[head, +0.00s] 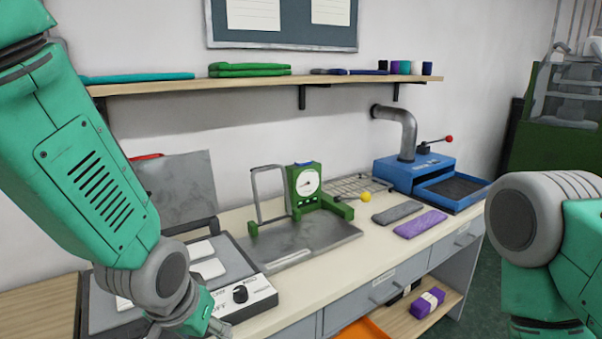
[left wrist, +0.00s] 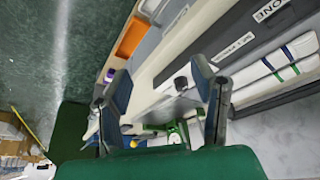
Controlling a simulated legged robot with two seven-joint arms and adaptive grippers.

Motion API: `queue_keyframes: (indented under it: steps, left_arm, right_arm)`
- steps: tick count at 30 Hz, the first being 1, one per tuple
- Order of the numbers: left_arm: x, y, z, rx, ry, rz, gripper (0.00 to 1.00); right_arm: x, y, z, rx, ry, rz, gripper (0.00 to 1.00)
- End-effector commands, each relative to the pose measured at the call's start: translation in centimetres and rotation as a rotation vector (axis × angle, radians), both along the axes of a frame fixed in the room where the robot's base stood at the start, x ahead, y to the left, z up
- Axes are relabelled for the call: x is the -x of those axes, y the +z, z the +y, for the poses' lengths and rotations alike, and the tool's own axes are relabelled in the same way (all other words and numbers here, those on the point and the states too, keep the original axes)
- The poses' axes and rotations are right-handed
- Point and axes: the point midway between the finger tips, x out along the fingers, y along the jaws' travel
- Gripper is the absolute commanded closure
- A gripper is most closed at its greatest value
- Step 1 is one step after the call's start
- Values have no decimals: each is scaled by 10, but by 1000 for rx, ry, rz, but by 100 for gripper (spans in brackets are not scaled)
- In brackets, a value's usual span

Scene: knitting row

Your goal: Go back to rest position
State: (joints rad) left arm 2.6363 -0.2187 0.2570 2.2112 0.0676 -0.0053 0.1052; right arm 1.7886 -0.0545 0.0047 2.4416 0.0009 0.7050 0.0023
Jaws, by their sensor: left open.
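My left arm comes in from the left in the head view, and its gripper (head: 212,326) is only partly in view at the bottom edge, in front of the bench. In the left wrist view my left gripper (left wrist: 163,95) has its two fingers spread apart, with nothing held between them. My right arm shows at the right edge of the head view, bent close to the camera; its gripper is out of view.
The bench (head: 315,292) holds a flat press (head: 262,290) with a knob, a green gauge stand (head: 305,185), a grey pad (head: 397,212), a purple pad (head: 420,223) and a blue machine (head: 415,172). A wall shelf (head: 270,84) carries folded cloths. Green floor (left wrist: 40,60) lies in front.

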Motion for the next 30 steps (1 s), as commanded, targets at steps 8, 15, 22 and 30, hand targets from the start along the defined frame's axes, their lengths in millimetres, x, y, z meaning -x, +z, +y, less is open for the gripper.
queue_keyframes:
  steps: [8, 15, 22, 30]
  left_arm:
    - [18, -61, 19, 8, 21, 55, 48]
    - [58, -136, 46, 10, 51, 124, 48]
    - [144, -239, 90, -11, 94, 241, 48]
    - [228, -293, 125, -44, 118, 322, 48]
  right_arm:
    - [-1, -9, 0, 0, 0, -3, 21]
    - [-1, -19, 0, 0, 0, -1, 21]
    - [-1, -36, 0, 0, 0, -2, 21]
    - [-1, -47, 0, 0, 0, -1, 21]
